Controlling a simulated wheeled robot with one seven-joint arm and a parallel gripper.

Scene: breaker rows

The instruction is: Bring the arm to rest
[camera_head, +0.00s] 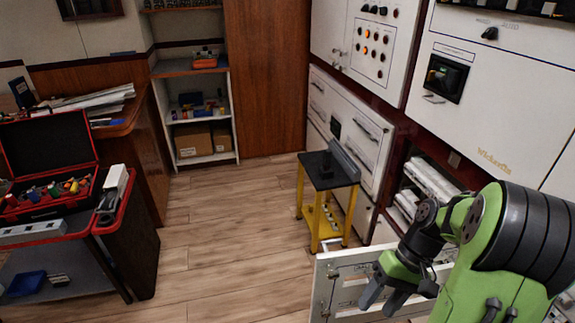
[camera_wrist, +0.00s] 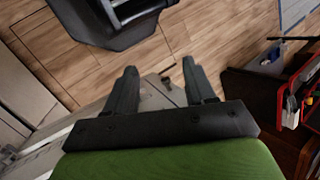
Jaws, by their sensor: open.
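My gripper (camera_head: 384,297) is at the lower right of the head view, at the end of my green and black arm. Its two dark fingers point down and are apart, with nothing between them. It is just in front of, or over, a white panel-like frame (camera_head: 322,291); I cannot tell whether they touch. In the wrist view my gripper (camera_wrist: 160,82) shows two dark parallel fingers spread apart. A pale grey surface lies close behind them, with the wooden floor (camera_wrist: 215,40) beyond.
A yellow stand with a dark top (camera_head: 330,170) stands by white cabinets (camera_head: 355,130) with breakers and buttons. At left, a cart (camera_head: 125,225) carries an open red toolbox (camera_head: 50,195). Shelves (camera_head: 205,135) stand at the back. The middle wooden floor (camera_head: 225,240) is clear.

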